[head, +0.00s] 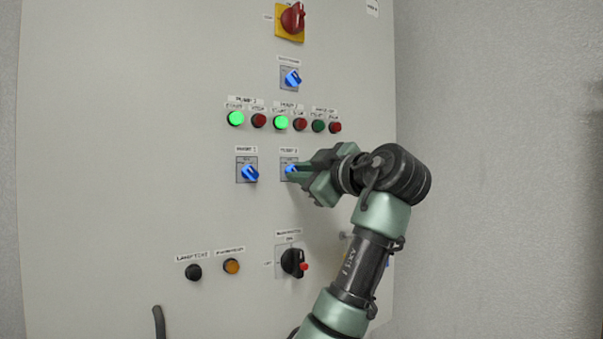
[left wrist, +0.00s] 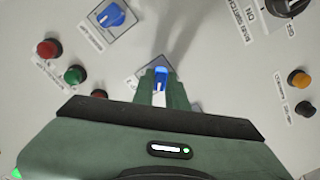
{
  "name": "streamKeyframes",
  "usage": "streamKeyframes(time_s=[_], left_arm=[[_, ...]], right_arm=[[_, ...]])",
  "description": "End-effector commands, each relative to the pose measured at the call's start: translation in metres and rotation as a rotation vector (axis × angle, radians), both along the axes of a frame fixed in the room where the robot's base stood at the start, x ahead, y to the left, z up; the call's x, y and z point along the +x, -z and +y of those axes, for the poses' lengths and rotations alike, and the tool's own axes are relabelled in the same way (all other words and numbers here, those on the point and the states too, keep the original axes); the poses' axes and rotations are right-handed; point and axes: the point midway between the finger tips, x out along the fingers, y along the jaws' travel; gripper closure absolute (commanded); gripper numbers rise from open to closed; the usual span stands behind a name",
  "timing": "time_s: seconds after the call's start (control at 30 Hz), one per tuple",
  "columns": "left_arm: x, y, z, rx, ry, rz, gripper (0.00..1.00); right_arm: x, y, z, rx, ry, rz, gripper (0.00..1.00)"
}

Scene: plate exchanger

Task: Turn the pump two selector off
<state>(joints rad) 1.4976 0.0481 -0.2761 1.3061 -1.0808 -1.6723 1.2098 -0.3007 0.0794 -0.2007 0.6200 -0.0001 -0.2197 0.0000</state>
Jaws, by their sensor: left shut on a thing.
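The pump two selector (head: 289,169) is a blue knob on a small grey plate, on the panel under the green and red buttons. My left gripper (head: 296,172) reaches it from the right and is shut on the knob. In the left wrist view the blue knob (left wrist: 161,76) shows between the two green fingers, with its plate partly hidden by them. The exact angle of the knob is hard to read. My right gripper is in neither view.
The pump one selector (head: 249,174) sits close to the left. Above are a lit pump one green button (head: 236,118) and a lit pump two green button (head: 281,123). Below is a black rotary switch (head: 292,262). Another blue knob (left wrist: 112,14) shows in the left wrist view.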

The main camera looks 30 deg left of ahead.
Motion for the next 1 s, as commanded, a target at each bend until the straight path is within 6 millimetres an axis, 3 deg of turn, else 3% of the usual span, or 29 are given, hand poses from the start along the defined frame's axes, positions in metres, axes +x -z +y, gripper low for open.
streamKeyframes(time_s=[0.37,1.0], left_arm=[[-0.001,0.000,0.000,0.040,-0.001,0.095,1.00],[-0.001,-0.002,0.000,0.237,0.000,0.559,1.00]], right_arm=[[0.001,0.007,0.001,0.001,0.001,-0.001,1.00],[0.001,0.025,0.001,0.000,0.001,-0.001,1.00]])
